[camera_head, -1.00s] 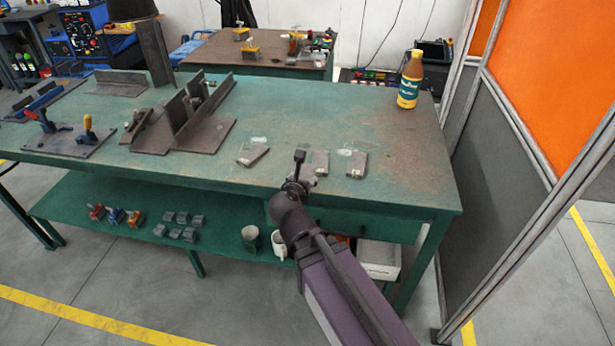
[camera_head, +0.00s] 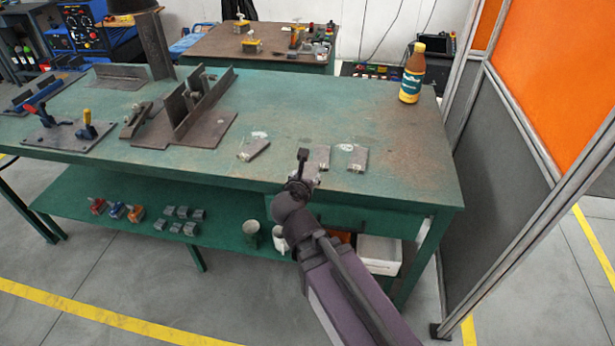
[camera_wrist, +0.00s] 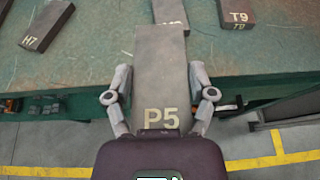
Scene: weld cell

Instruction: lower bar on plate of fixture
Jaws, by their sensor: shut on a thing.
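My gripper (camera_wrist: 160,75) is shut on a flat grey bar marked P5 (camera_wrist: 160,50), with one finger on each long side. The bar points away from the wrist, and its far end overlaps another bar in the wrist view. In the head view my gripper (camera_head: 303,158) is at the table's front edge; the held bar is hard to make out there. A steel fixture with upright angle plates on a flat base plate (camera_head: 215,128) stands left of centre. Another plate (camera_head: 50,138) with blue and yellow-handled clamps lies further left. I cannot tell which is the task's fixture.
Bars marked H7 (camera_wrist: 48,22) and T9 (camera_wrist: 236,22) lie on the green table (camera_head: 290,95), with a partly hidden bar (camera_wrist: 170,12) between them. A bottle (camera_head: 412,75) stands at the back right. An orange and grey partition (camera_head: 550,90) borders the right side.

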